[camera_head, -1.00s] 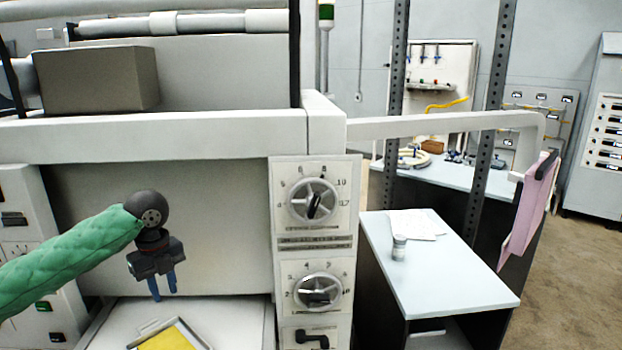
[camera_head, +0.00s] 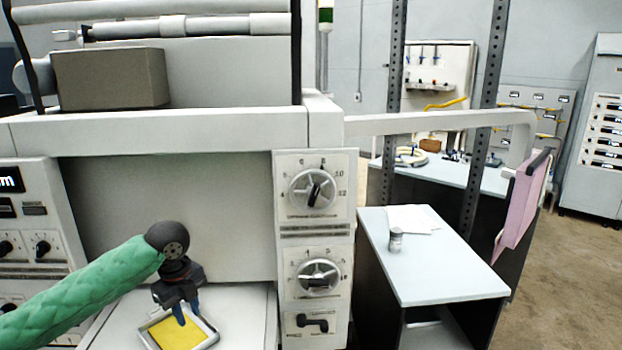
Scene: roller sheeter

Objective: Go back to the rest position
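My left gripper (camera_head: 188,312) is at the lower left, at the end of my green-sleeved arm. Its two blue fingers point down and stand a little apart, with nothing visible between them. In the picture the fingertips overlap the yellow sheet (camera_head: 177,334) in a small grey-rimmed tray (camera_head: 211,338). I cannot tell whether they touch it. The tray lies on the white ledge (camera_head: 248,318) of the large machine. My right gripper is not in view.
The machine's panel carries an upper dial (camera_head: 313,190), a lower dial (camera_head: 318,277) and a black handle (camera_head: 312,321). A grey box (camera_head: 110,79) sits on top. To the right, a side table (camera_head: 440,275) holds papers (camera_head: 412,217) and a small container (camera_head: 396,240). Floor shows at far right.

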